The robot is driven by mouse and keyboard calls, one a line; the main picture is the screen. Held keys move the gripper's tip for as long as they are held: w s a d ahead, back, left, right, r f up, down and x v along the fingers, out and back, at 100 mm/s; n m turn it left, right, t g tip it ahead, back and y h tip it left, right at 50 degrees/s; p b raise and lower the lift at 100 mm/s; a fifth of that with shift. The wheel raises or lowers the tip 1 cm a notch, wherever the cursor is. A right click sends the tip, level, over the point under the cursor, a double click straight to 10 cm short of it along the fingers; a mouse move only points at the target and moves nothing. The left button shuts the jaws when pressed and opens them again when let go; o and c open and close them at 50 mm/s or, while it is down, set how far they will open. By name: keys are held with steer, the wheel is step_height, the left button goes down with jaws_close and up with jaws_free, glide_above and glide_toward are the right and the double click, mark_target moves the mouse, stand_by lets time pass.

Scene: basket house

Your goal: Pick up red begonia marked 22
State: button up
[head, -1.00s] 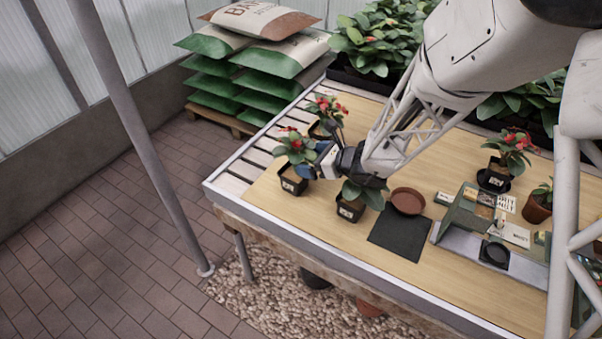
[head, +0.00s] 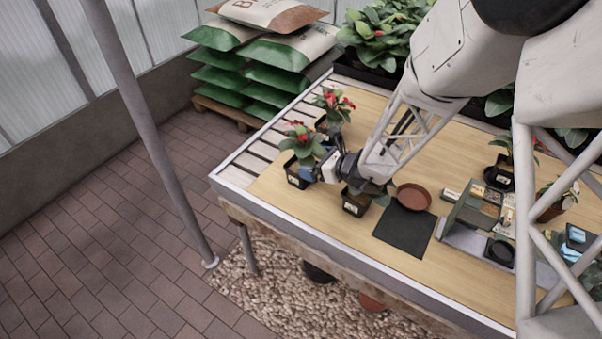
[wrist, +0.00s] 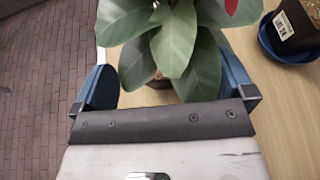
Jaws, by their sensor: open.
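A red-flowered begonia (head: 301,140) stands in a black pot with a white label (head: 294,181) at the near left of the table. My gripper (head: 320,170) is open and low beside this plant. In the wrist view, large green leaves (wrist: 170,45) and a bit of red show between the wide-apart blue fingers of my gripper (wrist: 167,76); the pot below is mostly hidden. A second red begonia (head: 332,101) stands just behind. A leafy plant in a labelled black pot (head: 355,205) stands right of the gripper. I cannot read the labels surely.
A labelled pot on a blue saucer (wrist: 292,25) is at the right in the wrist view. On the table are a brown saucer (head: 414,196), a dark mat (head: 404,236) and a tray of cards (head: 478,212). The slatted left edge (head: 247,158) is clear.

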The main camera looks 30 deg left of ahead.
steer(key=shift+f, duration=1.25)
steer(key=shift+f, duration=0.1)
steer(key=shift+f, duration=0.45)
steer(key=shift+x, duration=2.5)
steer(key=shift+c, duration=0.2)
steer(key=c, duration=0.7)
steer(key=shift+r, duration=0.1)
steer(key=shift+c, duration=0.2)
